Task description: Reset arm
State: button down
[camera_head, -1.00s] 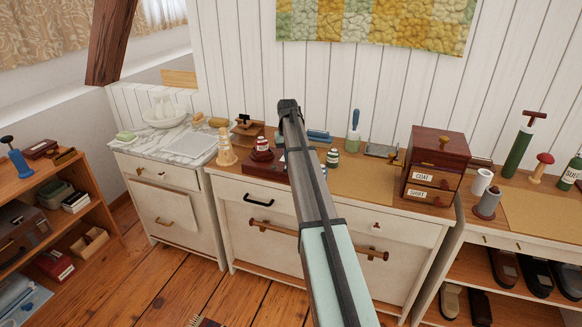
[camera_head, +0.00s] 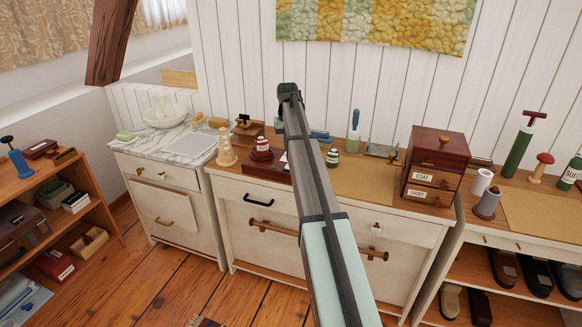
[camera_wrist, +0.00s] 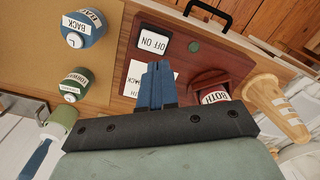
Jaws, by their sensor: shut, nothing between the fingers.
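My gripper (camera_wrist: 155,70) is shut and empty in the wrist view, with its two blue fingers together. It is over a dark red wooden base (camera_wrist: 188,70) that carries an OFF/ON switch (camera_wrist: 154,40) and a white card (camera_wrist: 135,75) reading BACK. A red-topped piece (camera_wrist: 210,82) labelled BOTH is beside the fingers on the right. In the head view my arm reaches up across the middle dresser (camera_head: 280,200) and hides part of its top. The fingers cannot be made out there.
Close around the gripper in the wrist view are a green labelled bottle (camera_wrist: 75,85), a blue one (camera_wrist: 85,27) and a pale wooden cone (camera_wrist: 275,105). In the head view a brown drawer box (camera_head: 436,165) stands right of my arm. Open wooden floor (camera_head: 170,285) lies in front.

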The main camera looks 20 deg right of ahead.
dwell(0.4)
jog(key=s+a+f+n, duration=0.1)
jog(key=s+a+f, duration=0.6)
jog(key=f, duration=0.3)
jog(key=s+a+f, duration=0.7)
jog(key=a+f, duration=0.1)
jog(key=f, duration=0.2)
jog(key=s+a+f+n, duration=0.1)
jog(key=s+a+f, duration=0.3)
jog(key=s, duration=0.3)
jog(key=s+a+f, duration=0.4)
jog(key=s+f, duration=0.1)
jog(key=s, duration=0.3)
jog(key=s+a+f+n, duration=0.1)
jog(key=s+a+f, duration=0.3)
jog(key=s, duration=0.3)
jog(key=s+f+g, duration=0.3)
jog(key=s+f, duration=0.7)
jog(key=s, duration=0.4)
jog(key=s+f+g, duration=0.3)
jog(key=s+f, duration=0.7)
jog(key=s, duration=0.4)
jog(key=shift+s+d+f+g, duration=0.25)
jog(key=shift+s+d+g, duration=0.05)
jog(key=shift+d+g, duration=0.1)
